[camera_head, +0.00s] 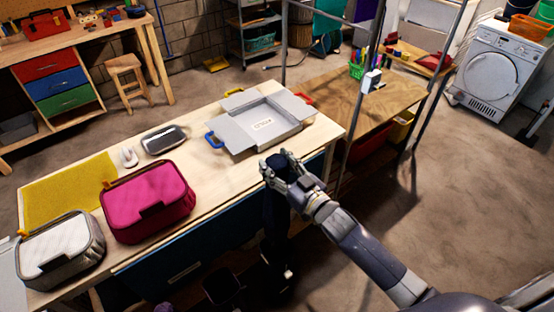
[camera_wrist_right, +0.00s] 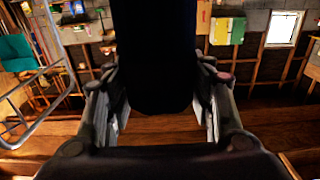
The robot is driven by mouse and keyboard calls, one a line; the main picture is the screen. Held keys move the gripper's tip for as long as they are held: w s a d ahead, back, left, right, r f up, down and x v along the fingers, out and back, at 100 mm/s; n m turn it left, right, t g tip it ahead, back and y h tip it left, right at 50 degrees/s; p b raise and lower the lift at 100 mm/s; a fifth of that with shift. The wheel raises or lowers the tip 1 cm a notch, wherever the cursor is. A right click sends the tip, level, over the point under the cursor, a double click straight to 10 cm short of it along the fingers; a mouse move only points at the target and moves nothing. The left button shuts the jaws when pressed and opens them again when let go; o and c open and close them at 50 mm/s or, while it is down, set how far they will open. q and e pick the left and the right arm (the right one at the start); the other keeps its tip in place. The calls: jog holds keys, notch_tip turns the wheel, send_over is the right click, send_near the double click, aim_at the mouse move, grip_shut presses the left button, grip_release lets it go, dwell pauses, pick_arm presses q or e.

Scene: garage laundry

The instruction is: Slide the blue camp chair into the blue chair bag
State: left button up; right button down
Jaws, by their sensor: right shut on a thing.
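My right gripper (camera_head: 288,170) is shut on a long, very dark blue bundle (camera_head: 275,212) at the front edge of the workbench. The bundle looks like the folded blue camp chair, but it is too dark to be sure. It hangs roughly upright, its top just above the fingers and its lower part in shadow below the bench top. In the right wrist view the dark bundle (camera_wrist_right: 158,55) fills the space between the fingers (camera_wrist_right: 160,110). I cannot make out the blue chair bag separately. A dark shape (camera_head: 222,287) low in front of the bench is unclear. My left gripper is not in view.
The workbench top (camera_head: 235,180) holds an open grey box (camera_head: 262,122), a pink case (camera_head: 148,200), a grey-white case (camera_head: 60,247), a yellow mat (camera_head: 68,190) and a small dark tray (camera_head: 163,140). A metal post (camera_head: 352,140) stands right of the gripper. Floor at right is clear.

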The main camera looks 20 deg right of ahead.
jog(key=shift+f, duration=2.55)
notch_tip(320, 180, down, 30)
jog(key=b, duration=2.7)
jog(key=shift+f+b, duration=0.15)
jog(key=shift+b, duration=0.15)
